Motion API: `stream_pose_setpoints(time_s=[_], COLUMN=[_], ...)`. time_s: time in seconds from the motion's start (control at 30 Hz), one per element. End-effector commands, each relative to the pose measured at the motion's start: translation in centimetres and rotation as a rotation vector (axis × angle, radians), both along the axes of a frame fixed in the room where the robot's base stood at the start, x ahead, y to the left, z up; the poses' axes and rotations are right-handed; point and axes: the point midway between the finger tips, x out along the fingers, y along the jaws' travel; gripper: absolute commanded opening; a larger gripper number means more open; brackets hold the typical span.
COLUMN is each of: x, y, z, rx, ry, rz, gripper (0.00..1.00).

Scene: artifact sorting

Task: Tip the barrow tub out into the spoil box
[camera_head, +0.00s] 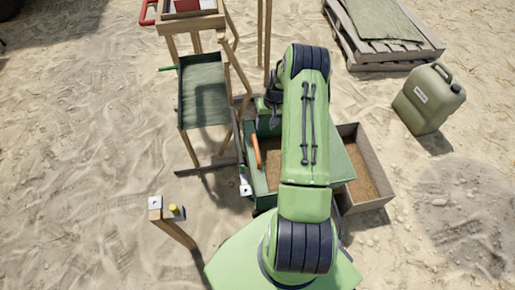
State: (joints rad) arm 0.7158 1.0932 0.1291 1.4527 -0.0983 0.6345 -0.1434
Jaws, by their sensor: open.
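The barrow tub (256,183) is a green tub with brown soil inside, below the middle of the view. An orange-brown handle (256,151) stands at its left side. The spoil box (378,203) is a wooden box with brown soil in it, just right of the tub. My green arm crosses over the tub and hides much of it and part of the box. My gripper (273,117) shows as a small dark part left of my arm's upper joint, above the tub's far end. It is open and looks empty; its fingertips are hard to make out.
A wooden stand with a dark green sloped screen (203,96) is left of the tub. A short post (177,232) with a yellow knob stands front left. A green jerrycan (428,99) and a pallet (395,57) are at right.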

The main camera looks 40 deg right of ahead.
Motion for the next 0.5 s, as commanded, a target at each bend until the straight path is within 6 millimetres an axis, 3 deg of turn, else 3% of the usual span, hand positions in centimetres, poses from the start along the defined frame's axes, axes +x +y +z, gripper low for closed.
stream_pose_setpoints(time_s=[0.5], x=[1.0], y=[2.3], z=[-12.2], rx=[0.001], ry=[0.004], rz=[0.002], gripper=[0.44])
